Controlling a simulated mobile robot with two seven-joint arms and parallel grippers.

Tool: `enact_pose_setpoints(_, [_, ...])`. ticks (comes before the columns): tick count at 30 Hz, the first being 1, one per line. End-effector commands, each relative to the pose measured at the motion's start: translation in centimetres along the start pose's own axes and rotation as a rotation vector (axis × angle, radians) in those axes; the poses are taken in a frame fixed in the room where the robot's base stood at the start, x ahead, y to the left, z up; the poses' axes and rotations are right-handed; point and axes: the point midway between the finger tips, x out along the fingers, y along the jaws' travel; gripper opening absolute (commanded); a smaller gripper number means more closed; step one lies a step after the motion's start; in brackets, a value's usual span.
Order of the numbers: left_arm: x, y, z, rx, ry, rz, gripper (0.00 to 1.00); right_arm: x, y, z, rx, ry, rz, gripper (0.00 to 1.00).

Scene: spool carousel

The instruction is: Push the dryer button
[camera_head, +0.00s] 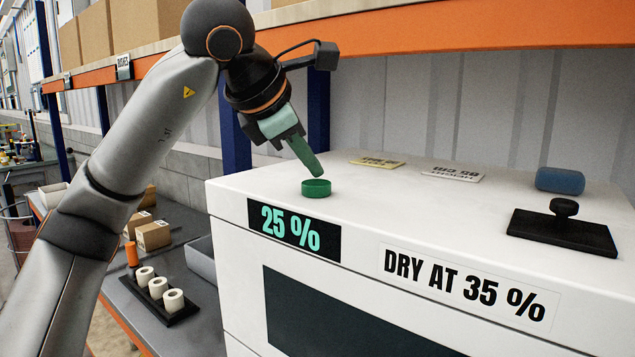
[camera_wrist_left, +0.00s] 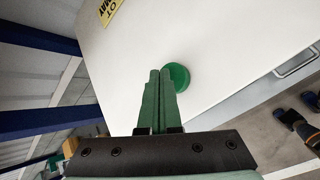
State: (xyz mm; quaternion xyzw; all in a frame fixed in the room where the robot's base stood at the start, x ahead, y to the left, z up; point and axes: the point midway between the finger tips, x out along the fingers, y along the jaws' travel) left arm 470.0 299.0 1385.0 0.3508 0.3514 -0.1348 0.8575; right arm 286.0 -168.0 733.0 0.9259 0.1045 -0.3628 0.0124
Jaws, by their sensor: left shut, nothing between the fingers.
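The dryer (camera_head: 400,215) is a large white box with a dark front window. A round green button (camera_head: 316,188) stands on its top near the front left edge; it also shows in the left wrist view (camera_wrist_left: 180,76). My left gripper (camera_head: 318,172) is shut and empty, its green fingers pointing down just above the button. In the left wrist view the fingertips (camera_wrist_left: 160,72) overlap the button's left side; I cannot tell whether they touch it. A display (camera_head: 293,230) on the front reads 25 %. My right gripper is not in view.
A black plate with a knob (camera_head: 563,230) and a blue cylinder (camera_head: 560,180) are on the dryer's right side. Two labels, one yellowish (camera_head: 377,162) and one white (camera_head: 453,174), lie at the back. An orange shelf beam (camera_head: 480,28) runs above. White spools (camera_head: 158,288) stand lower left.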

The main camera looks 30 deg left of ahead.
Motion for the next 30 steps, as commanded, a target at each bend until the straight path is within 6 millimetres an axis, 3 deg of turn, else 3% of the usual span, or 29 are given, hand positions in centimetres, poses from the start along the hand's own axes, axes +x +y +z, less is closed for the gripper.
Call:
enact_pose_setpoints(16, [-0.9,0.7,0.7,0.0,-0.001,0.0,0.0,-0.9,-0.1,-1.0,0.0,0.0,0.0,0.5])
enact_pose_setpoints(30, [-3.9,2.8,2.9,0.001,-0.002,0.0,0.0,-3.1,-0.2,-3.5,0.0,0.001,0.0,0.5])
